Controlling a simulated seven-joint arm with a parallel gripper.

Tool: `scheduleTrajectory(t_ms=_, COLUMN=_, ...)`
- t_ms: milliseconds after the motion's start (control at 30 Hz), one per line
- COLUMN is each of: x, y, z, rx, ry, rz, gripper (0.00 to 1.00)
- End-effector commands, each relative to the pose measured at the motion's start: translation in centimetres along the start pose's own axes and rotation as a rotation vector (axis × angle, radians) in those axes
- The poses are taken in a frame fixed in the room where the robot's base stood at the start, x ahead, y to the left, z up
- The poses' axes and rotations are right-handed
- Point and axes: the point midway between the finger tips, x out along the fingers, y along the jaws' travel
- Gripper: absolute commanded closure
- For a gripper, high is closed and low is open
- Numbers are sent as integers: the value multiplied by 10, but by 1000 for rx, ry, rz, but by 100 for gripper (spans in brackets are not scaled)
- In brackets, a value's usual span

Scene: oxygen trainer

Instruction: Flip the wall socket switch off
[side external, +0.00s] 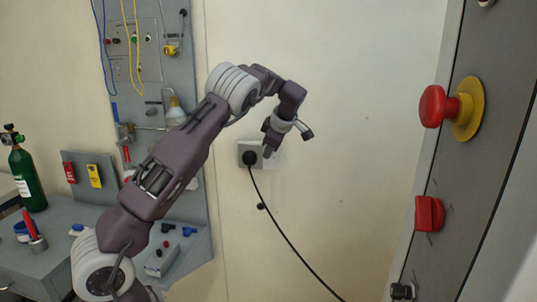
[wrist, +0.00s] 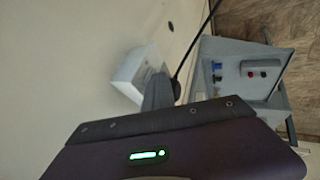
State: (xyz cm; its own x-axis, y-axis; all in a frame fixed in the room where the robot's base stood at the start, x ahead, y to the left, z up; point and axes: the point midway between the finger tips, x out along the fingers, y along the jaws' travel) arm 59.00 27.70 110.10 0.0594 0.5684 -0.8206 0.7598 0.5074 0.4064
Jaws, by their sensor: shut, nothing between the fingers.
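The wall socket (side external: 246,147) is a pale box on the wall with a black plug (side external: 250,158) in it and a black cable hanging from it. My gripper (side external: 268,152) is shut and empty, its tip at the right part of the socket and hiding it there. In the wrist view the white socket box (wrist: 130,72) lies just beyond my gripper (wrist: 158,92), with the plug (wrist: 176,88) beside the fingertips. I cannot tell whether the fingertips touch the socket. The switch is hidden, so its position cannot be seen.
The black cable (side external: 283,234) runs down to the lower right. A grey panel (side external: 185,70) with fittings stands left, above a bench with a green cylinder (side external: 28,178). A red button (side external: 433,106) and red knob (side external: 429,213) are on the right. The wall between is clear.

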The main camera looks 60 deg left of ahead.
Motion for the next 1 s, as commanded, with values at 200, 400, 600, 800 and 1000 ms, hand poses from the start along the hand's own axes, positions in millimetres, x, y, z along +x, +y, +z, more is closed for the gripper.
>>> scheduleTrajectory(t_ms=200, x=-6, y=4, z=-4, rx=-1, ry=1, rz=5, gripper=100)
scheduleTrajectory(t_ms=400, x=-6, y=4, z=-4, rx=-1, ry=1, rz=4, gripper=100)
scheduleTrajectory(t_ms=600, x=-21, y=-17, z=-4, rx=2, ry=-2, rz=4, gripper=100)
scheduleTrajectory(t_ms=800, x=-63, y=-29, z=-4, rx=0, ry=-2, rz=9, gripper=100)
scheduleTrajectory(t_ms=1000, x=-106, y=-30, z=-5, rx=-1, ry=-1, rz=7, gripper=100)
